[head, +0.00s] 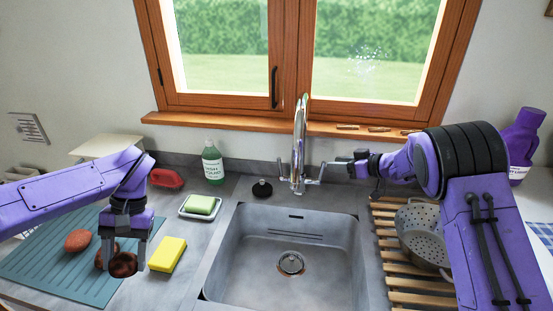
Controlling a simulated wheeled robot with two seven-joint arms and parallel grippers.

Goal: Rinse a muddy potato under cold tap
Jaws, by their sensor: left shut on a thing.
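A dark brown muddy potato (123,265) is between the fingers of my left gripper (122,260), which is shut on it over the front of the teal mat (45,262). The chrome tap (300,130) stands behind the grey sink (240,265) with a lever on each side. No water shows below its spout, and the basin looks empty around the drain (291,262). My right gripper (336,171) is beside the tap's right lever (314,174). I cannot tell whether it touches the lever or how far its jaws are apart.
A reddish potato (77,240) and a partly hidden brown one (99,259) lie on the mat. A colander (418,222) sits on the slatted rack (388,242).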

